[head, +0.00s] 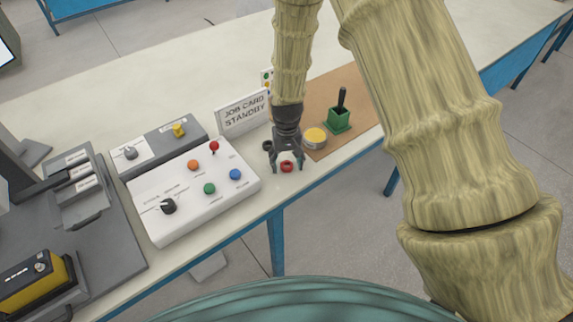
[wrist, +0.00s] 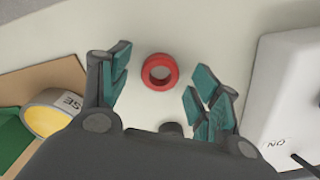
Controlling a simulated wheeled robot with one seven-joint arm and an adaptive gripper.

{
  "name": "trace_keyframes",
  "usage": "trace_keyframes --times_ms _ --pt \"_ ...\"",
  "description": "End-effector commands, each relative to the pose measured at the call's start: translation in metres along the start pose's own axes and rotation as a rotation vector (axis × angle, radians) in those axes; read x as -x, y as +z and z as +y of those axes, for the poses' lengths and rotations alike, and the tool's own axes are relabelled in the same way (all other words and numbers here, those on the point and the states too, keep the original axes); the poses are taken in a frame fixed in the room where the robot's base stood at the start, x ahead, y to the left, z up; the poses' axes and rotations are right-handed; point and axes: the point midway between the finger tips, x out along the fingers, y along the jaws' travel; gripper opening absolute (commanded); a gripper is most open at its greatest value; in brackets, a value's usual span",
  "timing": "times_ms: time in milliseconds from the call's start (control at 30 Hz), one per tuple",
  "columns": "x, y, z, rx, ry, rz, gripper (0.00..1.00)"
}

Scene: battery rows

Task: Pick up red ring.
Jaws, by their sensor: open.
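The red ring (head: 287,166) lies flat on the pale bench top near its front edge. In the wrist view the red ring (wrist: 160,72) shows whole, with bare bench through its hole. My gripper (head: 286,168) points down over the ring in the head view. In the wrist view my gripper (wrist: 165,88) is open, with one finger on each side of the ring and clear gaps between. The fingers hold nothing. I cannot tell the exact height of the fingertips above the bench.
A white control box (head: 194,192) with coloured buttons stands left of the ring. A yellow-topped roll (head: 315,137) and a green holder (head: 339,120) sit to the right, by a brown mat (head: 335,93). A job card sign (head: 244,113) stands further back.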

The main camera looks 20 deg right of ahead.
Motion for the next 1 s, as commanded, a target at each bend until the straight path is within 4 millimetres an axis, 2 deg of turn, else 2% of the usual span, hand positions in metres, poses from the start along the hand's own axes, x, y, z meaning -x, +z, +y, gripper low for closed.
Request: trace_keyframes --times_ms 300,500,1000 --pt "-0.0025 -0.0001 0.0001 0.0 0.0 0.0 0.62" --pt "-0.0024 -0.0001 0.0001 0.0 0.0 0.0 0.26" --pt "0.0019 -0.0006 -0.0001 0.0 0.0 0.001 0.26"
